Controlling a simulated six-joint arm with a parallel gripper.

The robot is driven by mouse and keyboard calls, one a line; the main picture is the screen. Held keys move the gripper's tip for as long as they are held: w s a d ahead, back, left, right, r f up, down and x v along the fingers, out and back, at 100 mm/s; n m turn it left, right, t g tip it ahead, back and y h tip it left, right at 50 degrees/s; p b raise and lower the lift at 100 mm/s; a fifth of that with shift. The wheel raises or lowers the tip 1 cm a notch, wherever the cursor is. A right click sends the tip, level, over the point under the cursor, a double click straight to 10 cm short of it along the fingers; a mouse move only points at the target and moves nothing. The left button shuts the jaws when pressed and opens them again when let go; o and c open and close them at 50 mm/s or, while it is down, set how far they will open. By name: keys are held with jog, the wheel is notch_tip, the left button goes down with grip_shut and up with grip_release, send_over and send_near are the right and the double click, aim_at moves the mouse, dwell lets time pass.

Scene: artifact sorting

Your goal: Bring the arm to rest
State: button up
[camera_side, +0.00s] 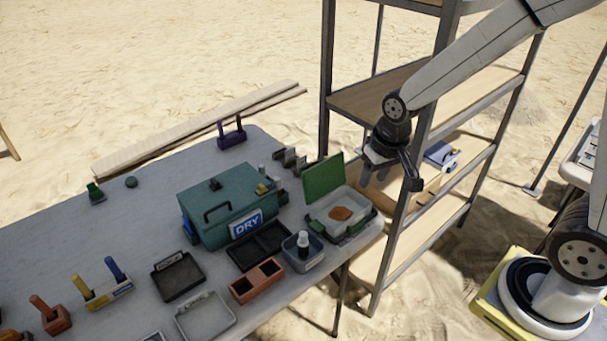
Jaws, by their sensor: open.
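My gripper (380,172) hangs at the end of my arm in the side view, in front of the shelf rack and to the right of the table. It is pointed downward, open, and holds nothing that I can see. It is apart from the table and its items. Near it on the table's right end is an open box with a green lid (323,178) and an orange-brown piece (341,213) inside.
The grey table (60,238) carries a teal box marked DRY (205,192), a black tray (179,277), a clear tray (206,318) and colored-handled tools. A metal shelf rack (328,60) stands behind my gripper. Planks (190,130) lie along the table's far side.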

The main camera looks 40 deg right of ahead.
jog(key=s+f+n, duration=0.1)
jog(key=s+n, duration=0.1)
jog(key=s, duration=0.5)
jog(key=shift+a+n, duration=0.25)
jog(key=shift+n, duration=0.05)
